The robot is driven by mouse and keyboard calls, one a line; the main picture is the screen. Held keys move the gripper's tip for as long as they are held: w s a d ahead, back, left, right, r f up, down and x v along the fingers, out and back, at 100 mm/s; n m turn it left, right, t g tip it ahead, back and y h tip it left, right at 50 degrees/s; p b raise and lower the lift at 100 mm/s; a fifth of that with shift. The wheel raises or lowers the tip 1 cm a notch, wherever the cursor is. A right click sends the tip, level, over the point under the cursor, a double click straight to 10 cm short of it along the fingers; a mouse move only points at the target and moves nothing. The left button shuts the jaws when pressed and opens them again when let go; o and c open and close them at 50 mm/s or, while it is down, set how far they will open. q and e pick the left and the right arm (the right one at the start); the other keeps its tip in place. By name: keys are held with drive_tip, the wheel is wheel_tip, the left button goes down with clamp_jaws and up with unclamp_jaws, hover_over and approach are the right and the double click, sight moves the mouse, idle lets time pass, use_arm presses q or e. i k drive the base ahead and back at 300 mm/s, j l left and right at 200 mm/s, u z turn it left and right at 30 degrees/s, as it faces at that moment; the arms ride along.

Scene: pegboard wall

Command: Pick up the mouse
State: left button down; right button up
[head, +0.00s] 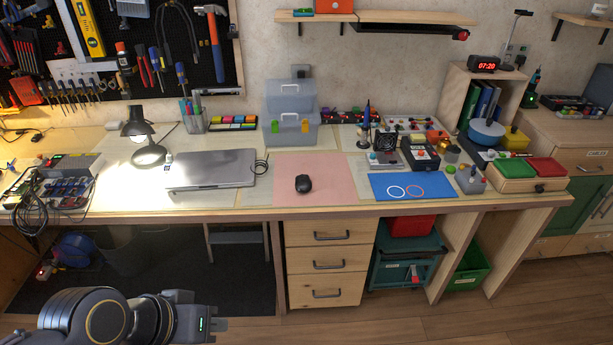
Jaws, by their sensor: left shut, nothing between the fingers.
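A small black mouse (303,184) lies on a pink mat (330,167) near the front of the wooden desk. My left gripper (222,324) is low at the bottom of the head view, in front of the desk and below its top. It is shut and empty, well apart from the mouse, which is further back and to the right. My right gripper is out of the picture.
A closed grey laptop (211,169) lies left of the mat, and a lit lamp (148,152) stands beyond it. A blue mat (413,186) with two rings lies to the right. The desk's front edge (240,213) and drawers (327,261) face me.

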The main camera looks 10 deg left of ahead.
sight(303, 185)
drive_tip(key=u, duration=0.55)
drive_tip(key=i+l+u, duration=0.1)
drive_tip(key=i+u, duration=0.35)
drive_tip(key=i+l+u, duration=0.25)
drive_tip(key=u, duration=0.2)
drive_tip(key=i, duration=0.05)
